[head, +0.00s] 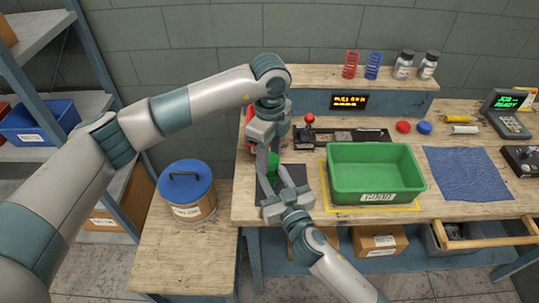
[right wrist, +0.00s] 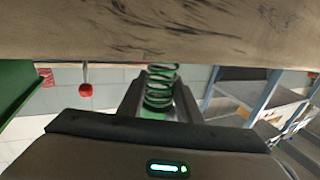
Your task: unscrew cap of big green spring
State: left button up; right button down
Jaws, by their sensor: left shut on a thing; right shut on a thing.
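The big green spring (head: 272,165) stands over a dark mat on the bench, mostly hidden by my grippers. Its coils show clearly in the right wrist view (right wrist: 160,85), between my right fingers. My left gripper (head: 268,160) comes down from above and is shut around the upper part of the green thing. I cannot make out the cap apart from the spring there. My right gripper (head: 279,183) reaches in from the front, low down, and is shut on the spring. The two grippers are very close together.
A green bin (head: 375,197) stands just right of the grippers. Behind them are a red-knobbed lever (head: 310,119) and a dark fixture. A red and a blue disc (head: 424,127) lie behind the bin. A blue cloth (head: 468,172) lies at right. A blue-lidded drum (head: 186,182) stands at left.

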pick_arm(q)
jog(key=n, duration=0.6)
jog(key=shift+d, duration=0.1)
jog(key=n, duration=0.2)
jog(key=shift+n, duration=0.4)
jog(key=o, duration=1.1)
jog(key=shift+o, duration=0.2)
jog(key=shift+r, duration=0.1)
jog(key=shift+c, duration=0.4)
